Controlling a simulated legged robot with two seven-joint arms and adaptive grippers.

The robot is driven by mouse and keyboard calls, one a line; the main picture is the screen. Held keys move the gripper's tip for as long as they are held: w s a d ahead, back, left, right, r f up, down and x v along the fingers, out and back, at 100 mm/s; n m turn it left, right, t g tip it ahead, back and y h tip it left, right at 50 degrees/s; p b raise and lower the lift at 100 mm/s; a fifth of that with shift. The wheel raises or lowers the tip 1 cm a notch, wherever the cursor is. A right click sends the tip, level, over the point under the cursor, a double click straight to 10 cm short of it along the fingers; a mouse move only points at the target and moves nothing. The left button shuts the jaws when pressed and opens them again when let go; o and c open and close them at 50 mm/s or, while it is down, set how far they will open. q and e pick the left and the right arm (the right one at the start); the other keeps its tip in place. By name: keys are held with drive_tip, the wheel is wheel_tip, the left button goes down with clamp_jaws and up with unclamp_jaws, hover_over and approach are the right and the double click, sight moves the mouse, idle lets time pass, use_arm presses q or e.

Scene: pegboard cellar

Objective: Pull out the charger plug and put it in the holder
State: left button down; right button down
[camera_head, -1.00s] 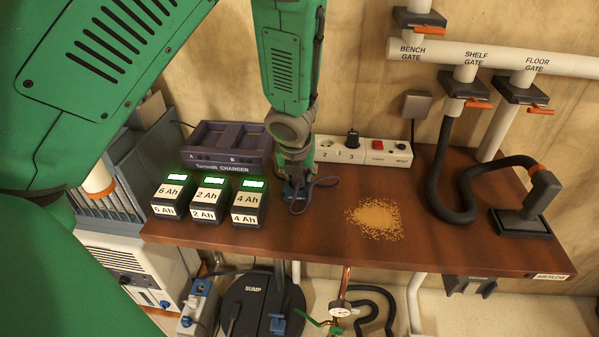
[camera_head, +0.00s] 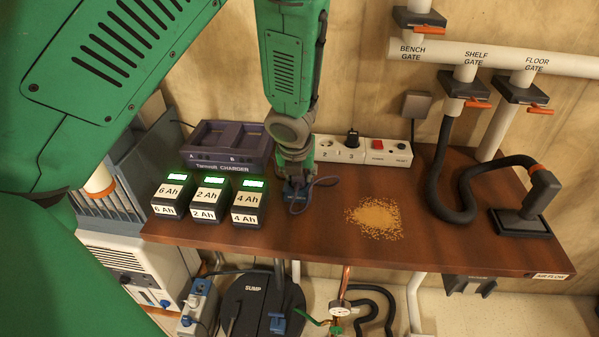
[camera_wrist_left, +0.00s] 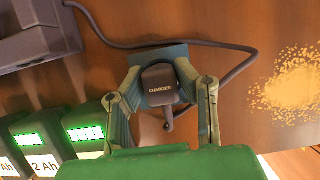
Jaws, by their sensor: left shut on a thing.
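The charger plug (camera_wrist_left: 159,88) is a dark block marked CHARGER, seen in the left wrist view with its grey cable trailing off. My left gripper (camera_wrist_left: 160,74) is shut on it, one finger on each side. A flat blue piece (camera_wrist_left: 150,56), perhaps the holder, shows just behind the plug. I cannot tell whether the plug touches it or sits in it. In the head view my left gripper (camera_head: 297,184) is low over the bench, right of the batteries, and mostly hides the plug. My right gripper is not in view.
The Tarnvolt charger (camera_head: 227,147) stands behind several batteries (camera_head: 208,200) with green displays. A white socket strip (camera_head: 339,149) at the back bears a black plug (camera_head: 352,138). Sawdust (camera_head: 375,218) lies right of my gripper, with a hose nozzle (camera_head: 541,195) farther right.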

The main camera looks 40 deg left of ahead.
use_arm(q)
drive_tip(key=c, duration=0.7)
unclamp_jaws()
drive_tip(key=shift+r+p, duration=3.6)
drive_tip(key=shift+p, duration=0.1)
drive_tip(key=shift+f, duration=0.1)
